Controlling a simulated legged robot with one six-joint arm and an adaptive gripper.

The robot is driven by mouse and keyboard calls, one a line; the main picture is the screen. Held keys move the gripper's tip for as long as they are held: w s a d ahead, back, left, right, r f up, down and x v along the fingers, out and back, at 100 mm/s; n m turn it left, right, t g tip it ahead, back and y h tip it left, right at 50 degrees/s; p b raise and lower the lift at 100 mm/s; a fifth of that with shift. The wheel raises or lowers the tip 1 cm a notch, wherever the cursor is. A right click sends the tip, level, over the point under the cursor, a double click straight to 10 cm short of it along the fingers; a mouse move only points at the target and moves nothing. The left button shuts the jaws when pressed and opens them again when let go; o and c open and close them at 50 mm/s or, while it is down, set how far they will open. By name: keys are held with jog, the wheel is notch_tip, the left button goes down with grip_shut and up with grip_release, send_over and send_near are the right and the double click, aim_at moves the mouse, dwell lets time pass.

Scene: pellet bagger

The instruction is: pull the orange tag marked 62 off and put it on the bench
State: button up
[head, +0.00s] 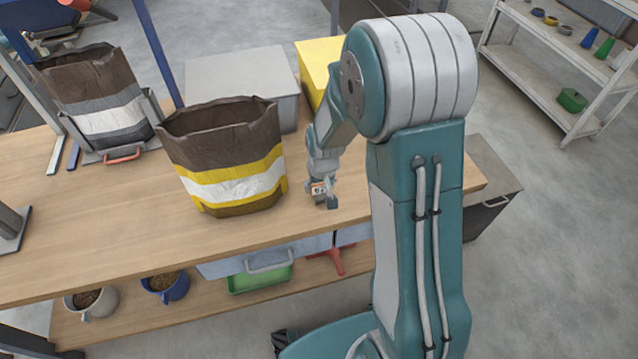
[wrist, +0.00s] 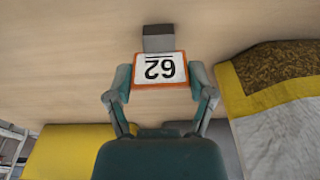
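The orange tag (wrist: 159,70) has a white face marked 62, upside down in the wrist view. It also shows small in the head view (head: 318,188), low over the bench (head: 345,205). My gripper (wrist: 160,78) has a finger against each side of the tag and looks shut on it. A small dark grey block (wrist: 158,38) sits directly beyond the tag's far edge. It also shows by the tag in the head view (head: 333,202). I cannot tell whether tag and block are joined, or whether the block touches the bench.
An open brown bag with yellow and white bands (head: 232,165) stands left of my gripper. A second bag (head: 100,95) stands farther left. A grey box (head: 240,80) and a yellow box (head: 318,60) are behind. Bare bench lies around the gripper.

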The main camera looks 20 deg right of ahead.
jog(key=o, duration=0.4)
jog(key=shift+d, duration=0.15)
jog(key=shift+c, duration=0.2)
jog(key=shift+d, duration=0.15)
